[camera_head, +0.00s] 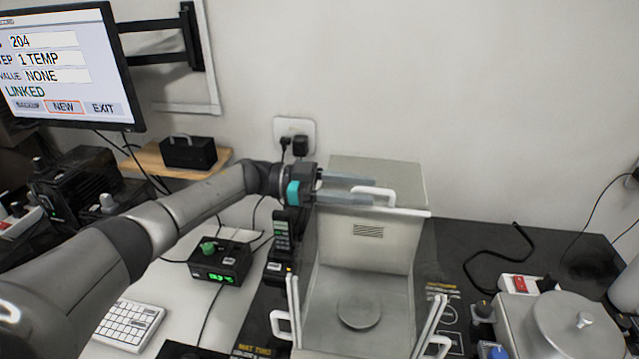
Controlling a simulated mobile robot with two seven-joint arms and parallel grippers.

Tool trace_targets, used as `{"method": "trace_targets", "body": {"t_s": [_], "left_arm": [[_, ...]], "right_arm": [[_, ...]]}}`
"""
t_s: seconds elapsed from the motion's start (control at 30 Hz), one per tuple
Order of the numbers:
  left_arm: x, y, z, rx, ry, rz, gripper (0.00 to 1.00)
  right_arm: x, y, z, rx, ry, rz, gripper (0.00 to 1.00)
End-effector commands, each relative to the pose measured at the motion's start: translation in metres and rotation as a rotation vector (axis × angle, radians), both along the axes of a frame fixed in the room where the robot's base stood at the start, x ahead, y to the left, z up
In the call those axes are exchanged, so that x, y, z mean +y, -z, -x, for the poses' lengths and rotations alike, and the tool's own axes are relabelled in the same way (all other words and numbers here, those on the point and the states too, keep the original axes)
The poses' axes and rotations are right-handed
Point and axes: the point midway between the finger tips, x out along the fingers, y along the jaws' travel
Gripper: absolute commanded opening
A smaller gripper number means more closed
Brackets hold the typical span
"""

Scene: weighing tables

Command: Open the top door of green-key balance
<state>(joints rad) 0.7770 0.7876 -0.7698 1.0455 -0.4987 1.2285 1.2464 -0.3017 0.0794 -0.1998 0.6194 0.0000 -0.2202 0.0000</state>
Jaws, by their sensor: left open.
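The balance in the middle has a pale housing (413,178), a chamber with a round pan (358,311) and a vented back wall. I take it as the green-key balance, since a box with a green knob (208,248) stands to its left. A white top handle (376,191) and a white edge bar (415,212) sit at the rear of the chamber. I look into the chamber from above; no pane clearly shows over it. My left gripper (374,189) is open, its two fingers lying either side of the handle's left part. Contact cannot be told. My right gripper is not in view.
White side handles (281,326) flank the chamber. A dark handset (282,232) stands close left of the balance. A keyboard (127,323) and a monitor (65,65) are at left. Another balance with a round lid (575,325) stands at right. The wall is behind.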

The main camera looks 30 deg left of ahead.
Motion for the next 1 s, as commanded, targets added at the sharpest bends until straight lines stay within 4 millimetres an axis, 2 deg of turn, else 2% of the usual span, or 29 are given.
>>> {"method": "trace_targets", "body": {"t_s": [0.3,0.5,0.7,1.0], "left_arm": [[0.074,0.002,0.020,0.000,-0.006,-0.002,0.45],[0.112,0.001,0.031,-0.002,-0.004,-0.001,0.45],[0.129,0.000,0.036,-0.001,-0.002,0.000,0.45],[0.132,-0.001,0.037,-0.001,0.000,0.000,0.45]], "right_arm": [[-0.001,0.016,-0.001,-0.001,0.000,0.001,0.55],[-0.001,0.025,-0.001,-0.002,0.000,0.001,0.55],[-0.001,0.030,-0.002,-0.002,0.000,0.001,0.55],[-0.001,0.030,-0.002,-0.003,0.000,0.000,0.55]]}}
